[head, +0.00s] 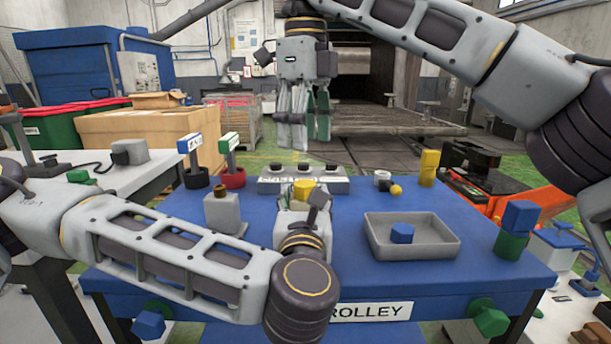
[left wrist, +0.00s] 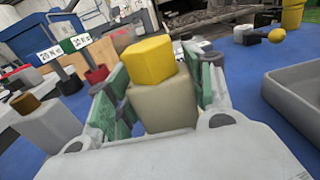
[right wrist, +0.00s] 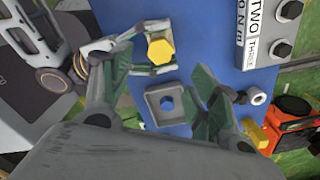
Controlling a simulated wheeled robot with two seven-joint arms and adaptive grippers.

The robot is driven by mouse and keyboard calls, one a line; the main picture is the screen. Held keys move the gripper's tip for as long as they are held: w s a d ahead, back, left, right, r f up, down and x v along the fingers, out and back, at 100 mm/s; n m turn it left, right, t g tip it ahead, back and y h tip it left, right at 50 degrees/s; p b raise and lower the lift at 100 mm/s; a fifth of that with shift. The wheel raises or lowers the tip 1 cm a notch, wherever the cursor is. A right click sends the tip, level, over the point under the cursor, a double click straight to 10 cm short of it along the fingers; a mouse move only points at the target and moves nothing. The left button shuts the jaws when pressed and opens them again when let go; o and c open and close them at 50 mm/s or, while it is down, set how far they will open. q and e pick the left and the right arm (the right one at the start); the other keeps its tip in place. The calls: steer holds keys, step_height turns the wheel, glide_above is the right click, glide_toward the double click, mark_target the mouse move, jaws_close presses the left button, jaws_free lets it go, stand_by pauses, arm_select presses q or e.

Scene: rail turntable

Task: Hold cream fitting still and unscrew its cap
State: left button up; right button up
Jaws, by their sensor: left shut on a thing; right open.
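The cream fitting (left wrist: 168,103) stands upright between the green-padded fingers of my left gripper (left wrist: 162,85). My left gripper (head: 302,208) is shut on its body. The yellow six-sided cap (left wrist: 150,60) sits on top of the fitting, above the fingers. The cap also shows in the head view (head: 303,188), where the fitting's body is mostly hidden by my left gripper. My right gripper (head: 305,122) is open and empty, pointing down above the cap and apart from it. In the right wrist view, the cap (right wrist: 160,48) shows beyond the spread fingers, nearer the left one.
A grey block with a brown top (head: 222,212) stands left on the blue trolley (head: 380,282). A button box (head: 330,186) lies behind the cap. A grey tray (head: 446,250) holding a blue block (head: 402,233) is at right. Signposts stand back left, a yellow cylinder (head: 429,168) back right.

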mark_target(305, 182)
steer(key=shift+f, duration=4.25)
steer(key=shift+c, duration=0.2)
steer(key=c, duration=1.1)
steer(key=shift+n, duration=0.3)
steer(key=shift+n, duration=2.7)
steer(key=shift+w+n, duration=0.1)
steer(key=shift+n, duration=2.9)
